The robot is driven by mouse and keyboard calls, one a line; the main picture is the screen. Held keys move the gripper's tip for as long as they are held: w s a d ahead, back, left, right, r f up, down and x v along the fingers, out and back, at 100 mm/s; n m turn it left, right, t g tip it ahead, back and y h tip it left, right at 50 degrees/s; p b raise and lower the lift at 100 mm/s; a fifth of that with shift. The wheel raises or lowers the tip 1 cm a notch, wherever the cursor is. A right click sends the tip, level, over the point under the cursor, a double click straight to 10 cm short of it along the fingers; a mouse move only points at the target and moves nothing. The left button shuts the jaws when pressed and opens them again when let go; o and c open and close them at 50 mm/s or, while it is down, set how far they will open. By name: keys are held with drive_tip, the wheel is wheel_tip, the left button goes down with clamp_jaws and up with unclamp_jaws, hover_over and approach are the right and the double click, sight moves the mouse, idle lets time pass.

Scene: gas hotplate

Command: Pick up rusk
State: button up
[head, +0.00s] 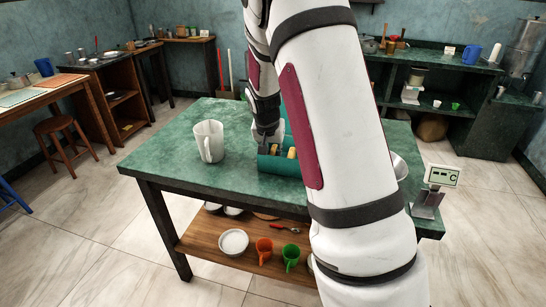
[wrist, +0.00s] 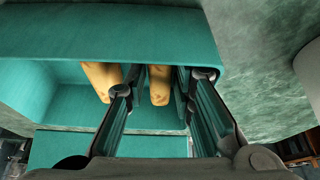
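Two tan rusks lie in a teal box (head: 277,166) on the green table. In the wrist view, one rusk (wrist: 160,86) is between the two fingers of my gripper (wrist: 158,82), and another rusk (wrist: 101,78) is to the left, outside the left finger. My gripper is open, its fingertips reaching down into the box. Gaps show between the fingers and the rusk between them. The box's wall (wrist: 110,35) crosses the top of the wrist view. In the head view, my arm hides part of the box and most of the gripper.
A white pitcher (head: 208,141) stands left of the box on the green table (head: 180,165). A bowl (head: 399,166) and a scale-like display (head: 441,176) are at the right. The lower shelf holds a white bowl (head: 233,242), an orange cup (head: 264,250) and a green cup (head: 290,257).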

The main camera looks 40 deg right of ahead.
drive_tip(key=shift+x, duration=0.75)
drive_tip(key=shift+c, duration=0.5)
drive_tip(key=c, duration=0.3)
drive_tip(key=shift+c, duration=0.2)
